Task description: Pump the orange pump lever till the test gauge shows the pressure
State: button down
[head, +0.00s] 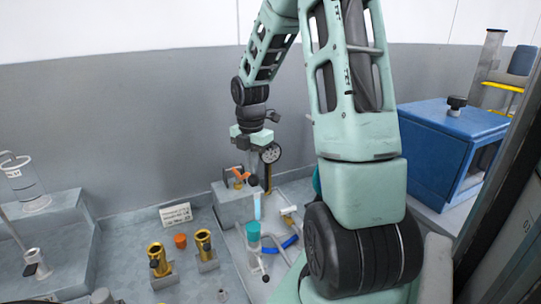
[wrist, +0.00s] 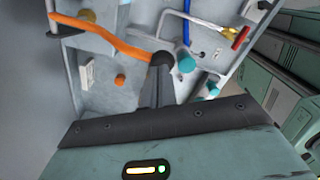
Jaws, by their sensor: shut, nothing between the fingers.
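The orange pump lever (head: 238,177) stands at the grey block, left of my gripper in the head view. In the wrist view the orange lever (wrist: 105,35) runs from upper left to a dark round end at my fingertips. My gripper (head: 254,181) points down with its fingers shut and nothing between them. In the wrist view the shut fingers (wrist: 158,70) overlap the lever's end; I cannot tell whether they touch it. The round test gauge (head: 271,153) has a white face just right of my gripper; its needle is too small to read.
Brass cylinders (head: 158,258) and an orange cap (head: 181,240) stand at the front left near a white label card (head: 175,215). A teal-capped part (head: 253,231) and blue hose (head: 290,242) lie in front. A blue cabinet (head: 440,140) stands right, beyond my arm.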

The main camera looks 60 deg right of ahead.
aim_at(254, 183)
jog(key=shift+s+a+f+b, duration=0.15)
jog(key=shift+f+b, duration=0.2)
jog(key=shift+f, duration=0.5)
jog(key=shift+s+f+b, duration=0.1)
jog(key=shift+f+b, duration=1.05)
jog(key=shift+f, duration=1.1)
jog(key=r+p, duration=0.7)
jog(key=p, duration=0.1)
jog(key=shift+w+d+r, duration=0.2)
jog(key=shift+w+d, duration=0.1)
jog(key=shift+w, duration=0.1)
jog(key=shift+f, duration=0.2)
jog(key=s+a+r+p, duration=0.2)
jog(key=a+r+p, duration=0.3)
jog(key=a, duration=0.2)
jog(key=shift+s+a, duration=0.25)
